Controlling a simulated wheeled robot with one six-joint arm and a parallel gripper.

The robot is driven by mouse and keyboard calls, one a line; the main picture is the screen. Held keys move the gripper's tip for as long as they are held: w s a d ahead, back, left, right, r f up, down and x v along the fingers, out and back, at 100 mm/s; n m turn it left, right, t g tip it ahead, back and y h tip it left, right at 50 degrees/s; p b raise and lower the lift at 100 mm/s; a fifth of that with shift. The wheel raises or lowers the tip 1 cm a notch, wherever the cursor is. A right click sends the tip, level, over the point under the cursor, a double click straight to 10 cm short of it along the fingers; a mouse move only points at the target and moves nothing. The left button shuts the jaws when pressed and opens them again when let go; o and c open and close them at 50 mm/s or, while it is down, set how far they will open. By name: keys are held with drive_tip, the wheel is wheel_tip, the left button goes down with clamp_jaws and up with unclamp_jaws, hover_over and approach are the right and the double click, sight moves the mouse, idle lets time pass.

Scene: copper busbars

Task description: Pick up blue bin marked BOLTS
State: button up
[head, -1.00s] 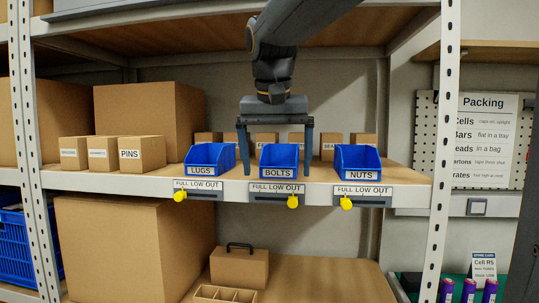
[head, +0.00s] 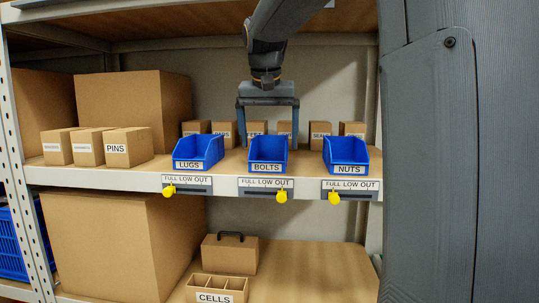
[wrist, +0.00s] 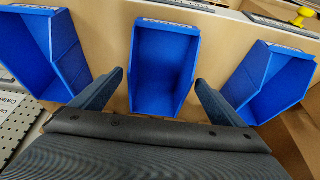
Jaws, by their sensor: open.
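The blue bin marked BOLTS (head: 267,166) stands upright on the shelf between two similar blue bins. In the wrist view it is the middle bin (wrist: 163,70), open-topped and empty inside, with its label edge at the top. My gripper (head: 268,143) is open and empty above the back part of this bin. In the wrist view one finger of my gripper (wrist: 160,79) is on each side of the bin's near end, with gaps visible. I cannot tell how far the fingertips reach down beside the walls.
The LUGS bin (head: 199,153) and the NUTS bin (head: 346,155) stand close on either side. Small cardboard boxes (head: 320,133) line the back. The PINS box (head: 128,147) stands at left. An upper shelf (head: 190,25) is overhead.

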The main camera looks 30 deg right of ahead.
drive_tip(key=shift+w+d+f+p, duration=0.5)
drive_tip(key=shift+w+d+f, duration=0.2)
drive_tip(key=shift+w+f, duration=0.45)
drive_tip(key=shift+f, duration=0.25)
drive_tip(key=c, duration=1.2)
drive_tip(key=shift+r, duration=0.2)
